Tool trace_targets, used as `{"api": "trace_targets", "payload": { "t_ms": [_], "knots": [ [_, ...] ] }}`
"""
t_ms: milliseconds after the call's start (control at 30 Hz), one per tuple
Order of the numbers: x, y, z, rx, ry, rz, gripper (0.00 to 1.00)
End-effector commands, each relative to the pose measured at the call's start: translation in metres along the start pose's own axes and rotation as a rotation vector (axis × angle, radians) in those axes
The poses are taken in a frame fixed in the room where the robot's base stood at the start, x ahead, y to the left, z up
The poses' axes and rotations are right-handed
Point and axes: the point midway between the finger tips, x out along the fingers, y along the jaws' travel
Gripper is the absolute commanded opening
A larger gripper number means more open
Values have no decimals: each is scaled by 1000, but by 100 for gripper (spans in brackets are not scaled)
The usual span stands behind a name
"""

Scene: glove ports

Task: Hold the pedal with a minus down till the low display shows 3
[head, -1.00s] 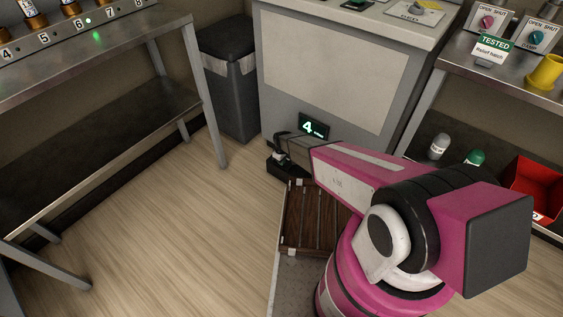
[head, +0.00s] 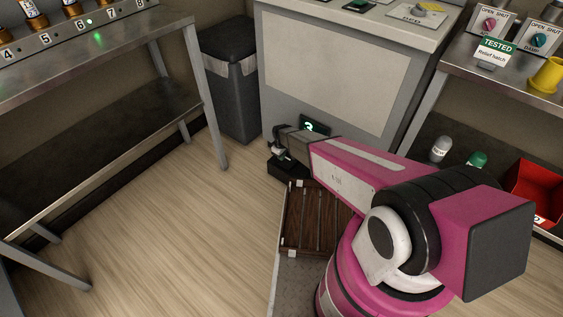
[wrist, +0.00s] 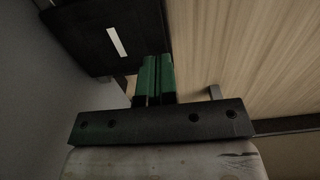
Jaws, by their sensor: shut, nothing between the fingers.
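The low display (head: 316,125) is on the front of the grey cabinet in the head view. My arm covers its lower part; the visible top of its green digit is curved, like a 3 or a 2. The black pedal (wrist: 110,40) with a white minus bar fills the upper left of the wrist view. In the head view the pedal (head: 284,171) is on the floor before the cabinet, partly under my gripper (head: 277,152). My gripper's green fingers (wrist: 152,62) are shut and empty, at the pedal's edge. I cannot tell whether they touch it.
A slatted wooden mat (head: 313,225) lies beside my arm. A grey bin (head: 230,85) stands left of the cabinet (head: 330,65). Steel benches stand at left (head: 100,60) and right (head: 500,75). A red crate (head: 535,190) sits on the right lower shelf. The floor at left is clear.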

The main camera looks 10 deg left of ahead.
Motion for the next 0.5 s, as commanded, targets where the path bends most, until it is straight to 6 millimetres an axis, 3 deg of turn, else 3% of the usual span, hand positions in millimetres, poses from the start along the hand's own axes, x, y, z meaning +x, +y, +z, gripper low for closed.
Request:
{"api": "trace_targets", "payload": {
  "t_ms": [33, 200, 500],
  "knots": [
    [-15, -3, 2, 0, 2, 2, 0],
    [-47, -8, 2, 0, 2, 3, 0],
    [-75, -12, 1, -1, 1, 3, 0]
  ]
}}
